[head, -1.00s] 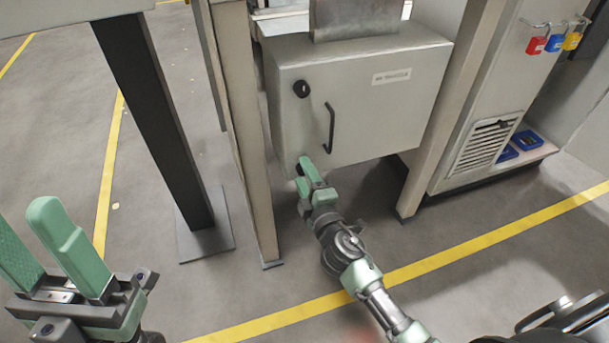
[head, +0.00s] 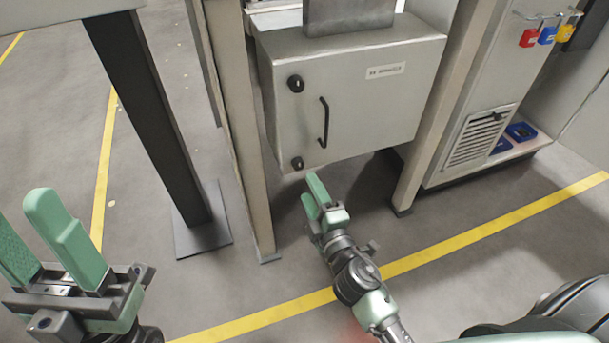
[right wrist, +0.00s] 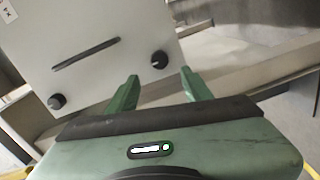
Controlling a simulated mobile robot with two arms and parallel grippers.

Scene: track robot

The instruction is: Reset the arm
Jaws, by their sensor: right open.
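My right gripper (head: 311,188) has green fingers and is open and empty. It is just below and in front of the grey cabinet (head: 350,110), apart from it. In the right wrist view, my right gripper (right wrist: 160,78) shows spread fingers with nothing between them, with the cabinet door (right wrist: 90,50) beyond. The door is shut and has a black bar handle (head: 324,123), an upper black knob (head: 296,84) and a lower black knob (head: 298,163). My left gripper (head: 30,225) is at the lower left, its green fingers apart and empty.
A beige post (head: 240,130) stands left of the cabinet and another post (head: 440,110) right of it. A dark table leg (head: 150,110) stands further left. Red, blue and yellow padlocks (head: 547,36) hang at the upper right. The floor in front is clear, with yellow lines.

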